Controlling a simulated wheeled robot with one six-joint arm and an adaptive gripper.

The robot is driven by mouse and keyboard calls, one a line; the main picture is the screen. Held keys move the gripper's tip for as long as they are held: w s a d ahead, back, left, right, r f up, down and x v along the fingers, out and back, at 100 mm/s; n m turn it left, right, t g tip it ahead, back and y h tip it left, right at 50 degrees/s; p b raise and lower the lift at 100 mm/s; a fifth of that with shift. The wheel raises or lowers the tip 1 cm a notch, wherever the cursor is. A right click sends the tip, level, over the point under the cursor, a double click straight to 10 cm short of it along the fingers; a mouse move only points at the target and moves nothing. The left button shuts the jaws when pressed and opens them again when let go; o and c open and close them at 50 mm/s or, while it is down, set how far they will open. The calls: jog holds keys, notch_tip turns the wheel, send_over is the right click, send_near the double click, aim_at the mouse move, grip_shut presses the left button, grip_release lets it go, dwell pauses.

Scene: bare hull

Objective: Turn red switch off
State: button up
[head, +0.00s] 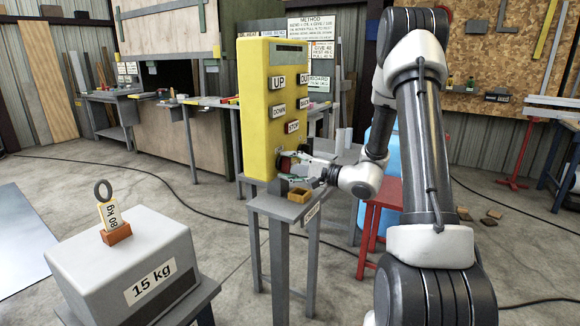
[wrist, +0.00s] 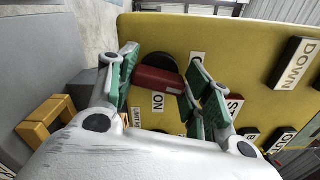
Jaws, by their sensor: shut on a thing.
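The red switch (wrist: 160,80) is a red bar-shaped handle on a dark round base on the yellow control box (wrist: 230,50). In the wrist view it lies between my gripper's green-padded fingers. My gripper (wrist: 164,84) is shut on it. An "ON" label (wrist: 158,103) sits beside the handle, and another label by the base is mostly hidden behind a finger. In the head view my gripper (head: 296,163) reaches the lower face of the yellow box (head: 257,110) from the right; the switch is mostly hidden there.
Buttons labelled UP (head: 278,82), DOWN (head: 279,110) and STOP (head: 292,127) sit above my gripper. The box stands on a grey stand (head: 265,205), with a small yellow bracket (head: 299,195) below my gripper. A 15 kg weight block (head: 125,255) is at front left.

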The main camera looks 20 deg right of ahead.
jog(key=shift+f+n, duration=0.1)
jog(key=shift+n, duration=1.2)
jog(key=shift+s+n, duration=0.1)
jog(key=shift+n, duration=0.2)
jog(key=o, duration=1)
jog(key=v, duration=1.2)
